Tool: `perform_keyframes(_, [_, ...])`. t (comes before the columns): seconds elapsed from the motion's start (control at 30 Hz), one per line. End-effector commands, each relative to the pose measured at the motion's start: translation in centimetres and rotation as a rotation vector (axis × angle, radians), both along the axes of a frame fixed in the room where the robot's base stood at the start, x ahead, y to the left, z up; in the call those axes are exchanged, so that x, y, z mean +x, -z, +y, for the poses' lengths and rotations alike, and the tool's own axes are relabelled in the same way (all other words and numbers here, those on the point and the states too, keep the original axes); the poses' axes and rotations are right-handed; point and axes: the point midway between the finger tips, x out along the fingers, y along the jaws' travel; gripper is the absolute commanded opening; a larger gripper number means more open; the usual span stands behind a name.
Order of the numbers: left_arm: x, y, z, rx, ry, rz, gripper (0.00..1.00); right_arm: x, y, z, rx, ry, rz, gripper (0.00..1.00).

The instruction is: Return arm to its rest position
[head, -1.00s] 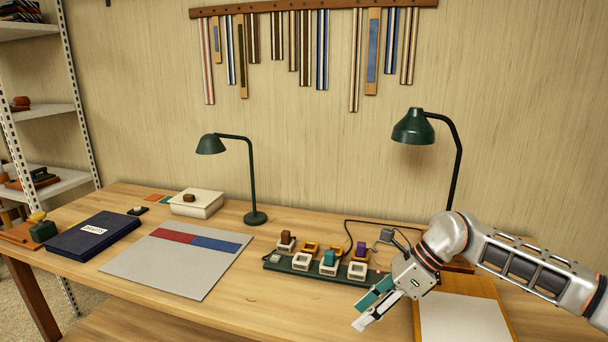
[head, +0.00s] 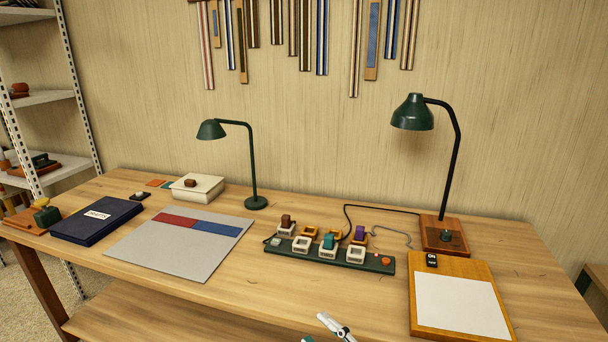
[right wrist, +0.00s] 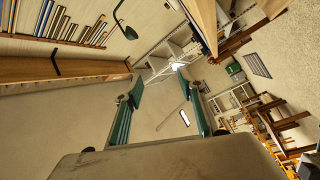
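My right gripper (head: 322,331) shows only in part at the bottom edge of the head view, in front of the desk. A pale finger and a bit of teal are visible there; the rest of the arm is out of frame. In the right wrist view my right gripper (right wrist: 160,106) has its two teal-padded fingers wide apart with nothing between them, facing the room and floor. My left gripper is in neither view.
The desk's front middle is clear.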

Motion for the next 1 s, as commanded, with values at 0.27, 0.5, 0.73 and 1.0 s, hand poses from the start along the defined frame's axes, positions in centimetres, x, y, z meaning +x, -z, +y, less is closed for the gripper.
perform_keyframes(0.27, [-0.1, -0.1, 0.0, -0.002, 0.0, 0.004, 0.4, -6.4, 13.3, -9.5, 0.293, 0.358, 0.627, 0.4])
perform_keyframes(0.5, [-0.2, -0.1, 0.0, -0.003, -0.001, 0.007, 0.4, -15.1, 21.4, -15.0, 0.446, 0.584, 0.994, 0.4])
perform_keyframes(0.73, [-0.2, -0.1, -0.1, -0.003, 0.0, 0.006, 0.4, -18.4, 23.6, -16.5, 0.491, 0.656, 1.106, 0.4])
perform_keyframes(1.0, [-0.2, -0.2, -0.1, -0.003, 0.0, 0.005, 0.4, -18.5, 23.7, -16.5, 0.49, 0.657, 1.107, 0.4])
